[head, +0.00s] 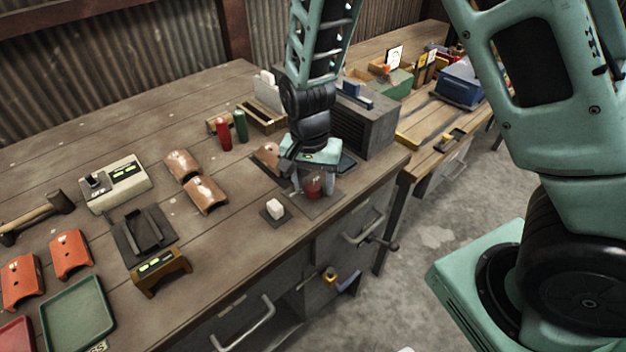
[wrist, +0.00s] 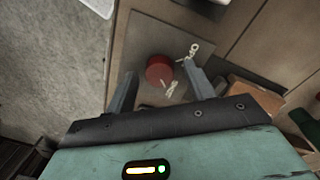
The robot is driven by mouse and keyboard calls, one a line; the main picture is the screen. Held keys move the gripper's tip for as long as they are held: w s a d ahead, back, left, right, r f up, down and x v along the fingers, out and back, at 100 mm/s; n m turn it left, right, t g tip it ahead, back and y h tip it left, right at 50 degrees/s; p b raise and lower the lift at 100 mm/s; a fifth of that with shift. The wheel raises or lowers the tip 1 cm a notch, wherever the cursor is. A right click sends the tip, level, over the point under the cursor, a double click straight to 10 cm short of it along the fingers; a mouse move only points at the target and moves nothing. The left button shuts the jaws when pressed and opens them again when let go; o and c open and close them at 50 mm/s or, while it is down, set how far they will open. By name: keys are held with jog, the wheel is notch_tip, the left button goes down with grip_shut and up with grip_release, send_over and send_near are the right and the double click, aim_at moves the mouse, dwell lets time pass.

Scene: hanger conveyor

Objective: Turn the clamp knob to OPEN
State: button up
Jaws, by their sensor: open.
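A red round knob (wrist: 159,69) sits on a dark square plate (wrist: 150,35) in the wrist view. Pale markings lie beside it on the plate; I cannot read them, so its setting is unclear. In the head view the red knob (head: 313,187) shows near the bench's front edge, partly hidden by my fingers. My gripper (head: 313,190) points down over it with the jaws open. In the wrist view my gripper (wrist: 160,69) has one finger on each side of the knob, with gaps visible. I cannot tell the exact height of the fingertips.
A grey cabinet (head: 365,122) stands to the right. Red (head: 223,134) and green (head: 241,126) cylinders stand behind.

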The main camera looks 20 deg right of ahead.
jog(key=c, duration=1)
jog(key=shift+o, duration=0.2)
jog(key=n, duration=0.4)
jog(key=shift+n+p, duration=0.35)
jog(key=shift+n, duration=0.05)
jog(key=n, duration=0.4)
jog(key=shift+a+n, duration=0.1)
jog(key=shift+n, duration=0.2)
jog(key=n, duration=0.4)
jog(key=shift+s+t, duration=0.1)
jog(key=shift+t, duration=0.3)
jog(key=shift+n+p, duration=0.5)
jog(key=shift+n, duration=1.7)
